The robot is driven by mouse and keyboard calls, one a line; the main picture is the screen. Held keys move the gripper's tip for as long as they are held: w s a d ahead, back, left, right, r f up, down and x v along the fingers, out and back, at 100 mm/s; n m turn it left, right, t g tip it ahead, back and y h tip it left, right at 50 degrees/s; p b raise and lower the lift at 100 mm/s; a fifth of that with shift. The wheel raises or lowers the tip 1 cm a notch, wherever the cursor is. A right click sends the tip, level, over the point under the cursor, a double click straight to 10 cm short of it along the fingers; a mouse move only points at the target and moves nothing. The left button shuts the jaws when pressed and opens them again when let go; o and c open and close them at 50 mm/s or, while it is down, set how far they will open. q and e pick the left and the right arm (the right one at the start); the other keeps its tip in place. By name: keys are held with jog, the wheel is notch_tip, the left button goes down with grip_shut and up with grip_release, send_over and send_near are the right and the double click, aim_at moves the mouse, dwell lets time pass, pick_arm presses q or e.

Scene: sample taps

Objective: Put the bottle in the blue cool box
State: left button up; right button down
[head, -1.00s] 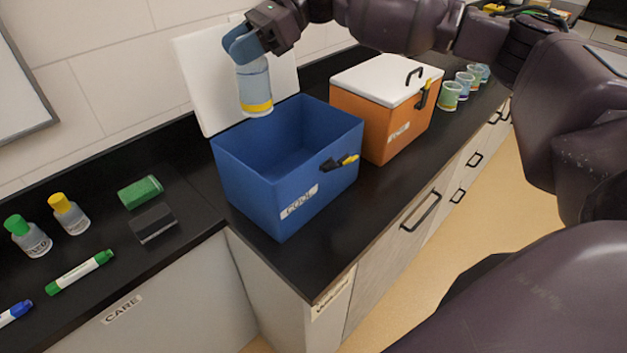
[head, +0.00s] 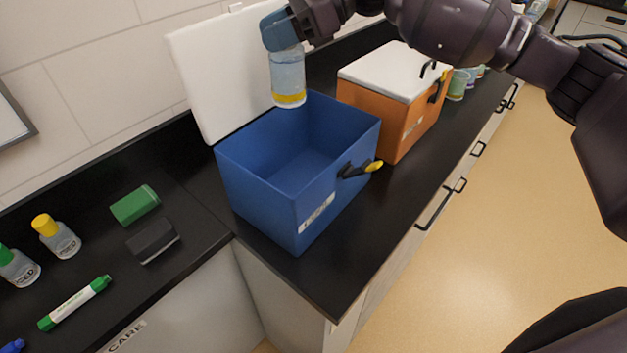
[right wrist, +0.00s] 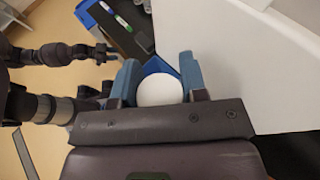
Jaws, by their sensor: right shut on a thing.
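The clear bottle (head: 288,72) with a yellow band near its bottom hangs upright in my right gripper (head: 283,40), whose blue fingers are shut on its top. In the head view it overlaps the back rim of the blue cool box (head: 262,195), which stands open and looks empty inside. In the right wrist view the bottle's round white top (right wrist: 160,91) sits between the fingers, with a bit of blue box (right wrist: 158,65) behind it. My left gripper (right wrist: 103,52) shows small in the right wrist view; its jaws are unclear.
The raised white lid (head: 212,85) stands behind the blue box. A closed orange box (head: 408,128) stands to its right, with cups (head: 458,84) beyond.

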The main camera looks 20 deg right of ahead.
jog(key=shift+f, duration=0.3)
pick_arm(q)
jog(key=shift+r+p, duration=0.4)
jog(key=shift+r, duration=0.15)
pick_arm(e)
notch_tip(320, 180, down, 19)
jog(key=shift+f, duration=0.15)
pick_arm(q)
jog(key=shift+s+f+b, duration=0.4)
jog(key=shift+f+b, duration=0.1)
jog(key=shift+f, duration=0.25)
pick_arm(e)
jog(key=shift+f, duration=0.6)
